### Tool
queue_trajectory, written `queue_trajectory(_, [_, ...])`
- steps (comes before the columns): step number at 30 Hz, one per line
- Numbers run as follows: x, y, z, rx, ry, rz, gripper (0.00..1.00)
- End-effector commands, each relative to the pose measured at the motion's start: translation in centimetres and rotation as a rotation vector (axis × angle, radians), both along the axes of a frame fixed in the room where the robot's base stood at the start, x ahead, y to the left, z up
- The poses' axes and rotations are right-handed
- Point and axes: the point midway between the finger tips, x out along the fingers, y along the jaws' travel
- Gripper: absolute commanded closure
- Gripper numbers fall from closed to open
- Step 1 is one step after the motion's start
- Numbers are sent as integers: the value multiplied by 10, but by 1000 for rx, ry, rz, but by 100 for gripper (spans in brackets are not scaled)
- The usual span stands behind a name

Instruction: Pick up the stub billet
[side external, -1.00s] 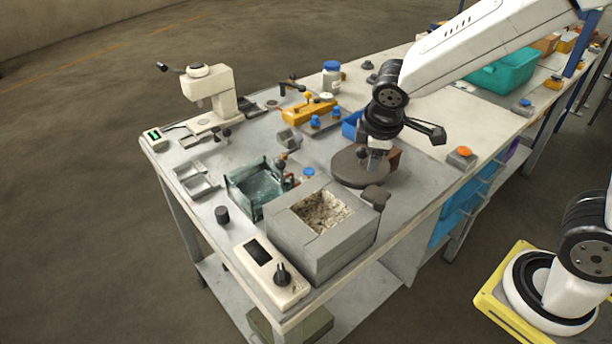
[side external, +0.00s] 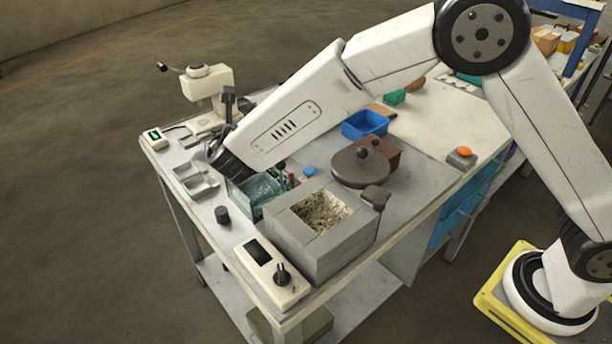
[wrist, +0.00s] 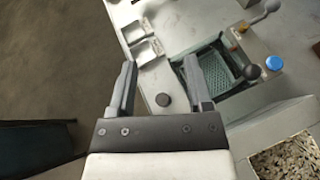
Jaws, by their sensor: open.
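A short dark cylinder, which looks like the stub billet (side external: 222,215), stands upright on the bench's near left part. In the wrist view the stub billet (wrist: 163,99) lies in the gap between the fingers, nearer the right one, with clear bench around it. My gripper (wrist: 159,64) is open and empty, its two grey fingers spread apart. In the side view the black wrist hangs above the bench just behind the billet, and the fingers are hidden. I cannot tell how high the fingertips are.
A two-pocket metal tray (side external: 195,181) lies behind the billet. A glass-walled bath (side external: 244,200) and the grey furnace block (side external: 345,245) stand to its right. A control box (side external: 270,270) is in front. The bench's left edge is close.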

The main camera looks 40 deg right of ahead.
Motion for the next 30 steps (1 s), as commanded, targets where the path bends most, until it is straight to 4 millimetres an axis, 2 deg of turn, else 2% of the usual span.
queue_trajectory(4, [8, 39, -3, -131, -43, 139, 36])
queue_trajectory(6, [8, 33, -25, -127, -35, 129, 36])
queue_trajectory(12, [8, 33, -74, -123, -36, 125, 36])
queue_trajectory(17, [8, 33, -101, -119, -36, 125, 36])
queue_trajectory(21, [8, 33, -110, -118, -39, 124, 36])
queue_trajectory(30, [8, 32, -118, -116, -38, 123, 36])
